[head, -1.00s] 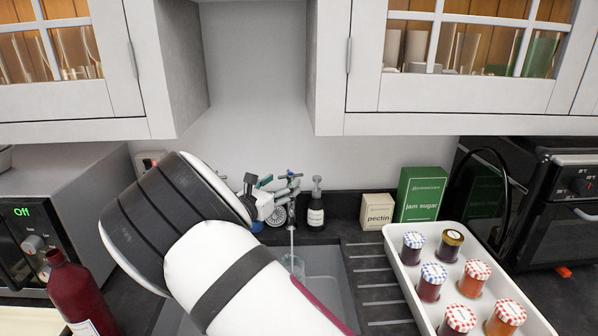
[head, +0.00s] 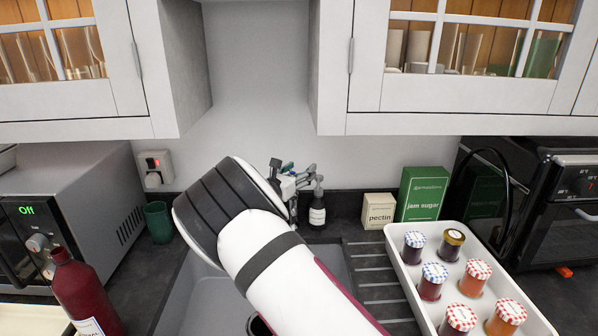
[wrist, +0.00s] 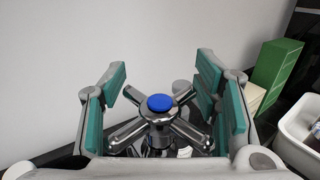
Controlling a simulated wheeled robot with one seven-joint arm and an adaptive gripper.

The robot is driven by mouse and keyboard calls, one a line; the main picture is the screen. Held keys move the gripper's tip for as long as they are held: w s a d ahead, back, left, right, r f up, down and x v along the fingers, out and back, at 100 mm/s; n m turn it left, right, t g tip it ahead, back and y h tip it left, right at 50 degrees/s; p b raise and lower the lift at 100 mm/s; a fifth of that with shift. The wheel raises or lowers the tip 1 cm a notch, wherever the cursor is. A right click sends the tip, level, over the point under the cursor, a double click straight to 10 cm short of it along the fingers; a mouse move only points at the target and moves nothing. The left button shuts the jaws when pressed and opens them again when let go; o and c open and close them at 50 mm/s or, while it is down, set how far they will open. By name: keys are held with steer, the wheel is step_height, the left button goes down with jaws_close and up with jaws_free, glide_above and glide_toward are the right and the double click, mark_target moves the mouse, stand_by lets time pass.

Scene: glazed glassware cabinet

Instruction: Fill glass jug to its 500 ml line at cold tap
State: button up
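The cold tap's cross handle (wrist: 160,128) with a blue cap fills the middle of the wrist view. My gripper (wrist: 162,88) is open, with its teal-padded fingers on either side of the handle; I cannot tell whether the pads touch its spokes. In the head view my gripper (head: 293,180) is at the tap behind the sink, mostly covered by my arm. The glass jug is hidden behind my arm now, so its water level cannot be seen.
The grey sink (head: 190,290) lies under my arm. A soap bottle (head: 317,208), pectin box (head: 379,210) and jam sugar box (head: 421,194) stand right of the tap. A white tray (head: 402,262) holds several jars. A green cup (head: 158,222) and red bottle (head: 82,292) stand left.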

steer(key=c, duration=0.7)
steer(key=shift+o, duration=0.2)
steer(key=shift+w+f+h+b, duration=0.15)
steer(key=shift+h+b, duration=0.15)
steer(key=shift+b, duration=0.25)
steer(key=m+g+h+b, duration=0.2)
steer(key=b, duration=0.1)
steer(key=m+b, duration=0.1)
steer(key=shift+s+d+g+h+b, duration=0.25)
steer(key=shift+d+g+h+b, duration=0.1)
steer(key=shift+g+h+b, duration=0.05)
steer(key=shift+o, duration=0.3)
steer(key=shift+s+d+g+h, duration=0.1)
steer(key=shift+s+g+h, duration=0.1)
steer(key=shift+g+h, duration=0.1)
steer(key=shift+r, duration=0.2)
